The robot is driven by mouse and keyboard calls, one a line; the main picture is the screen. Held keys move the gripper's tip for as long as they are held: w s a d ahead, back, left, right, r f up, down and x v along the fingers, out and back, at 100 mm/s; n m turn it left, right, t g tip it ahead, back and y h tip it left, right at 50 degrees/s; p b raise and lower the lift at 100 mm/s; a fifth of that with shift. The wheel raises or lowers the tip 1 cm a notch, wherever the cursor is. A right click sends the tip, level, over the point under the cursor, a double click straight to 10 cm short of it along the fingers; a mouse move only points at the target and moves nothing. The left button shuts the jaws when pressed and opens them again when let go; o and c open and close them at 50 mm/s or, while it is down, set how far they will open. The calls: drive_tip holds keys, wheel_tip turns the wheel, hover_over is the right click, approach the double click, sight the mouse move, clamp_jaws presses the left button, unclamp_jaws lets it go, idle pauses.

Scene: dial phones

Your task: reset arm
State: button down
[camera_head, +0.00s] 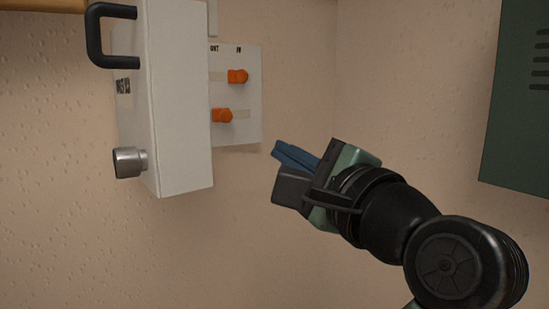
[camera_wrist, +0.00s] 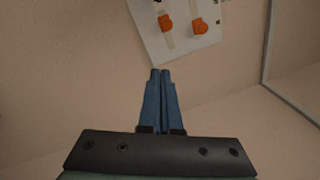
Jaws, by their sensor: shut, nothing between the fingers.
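My gripper (camera_head: 279,150) is in the middle of the head view, at the end of my arm coming from the lower right. Its blue fingers are shut with nothing between them. It is apart from the wall panel and points toward the upper left. In the wrist view my gripper (camera_wrist: 161,72) has its fingertips close together, below the white panel (camera_wrist: 150,42). No object is held.
A white box (camera_head: 180,100) with a black handle (camera_head: 97,35) and a silver knob (camera_head: 129,162) is on the wall at left. Beside it, a white panel (camera_head: 250,130) carries two orange switches (camera_head: 238,76), one lower (camera_head: 222,115). A dark green cabinet (camera_head: 515,110) is at right.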

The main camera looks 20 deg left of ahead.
drive_tip(key=s+d+r+n+t+h+b, duration=0.1)
drive_tip(key=s+d+r+n+t+h, duration=0.1)
drive_tip(key=d+n+t+h, duration=0.5)
drive_tip(key=s+d+r+n+t+h, duration=0.2)
drive_tip(key=s+d+n+t+h, duration=0.1)
drive_tip(key=s, duration=0.2)
drive_tip(key=s+d+r+n+t+h+b, duration=0.1)
drive_tip(key=s+d+r+n+t+h, duration=0.2)
drive_tip(key=s, duration=0.3)
drive_tip(key=shift+s+d+t+h, duration=0.15)
drive_tip(key=shift+d+t+h, duration=0.45)
drive_tip(key=shift+d+t, duration=0.2)
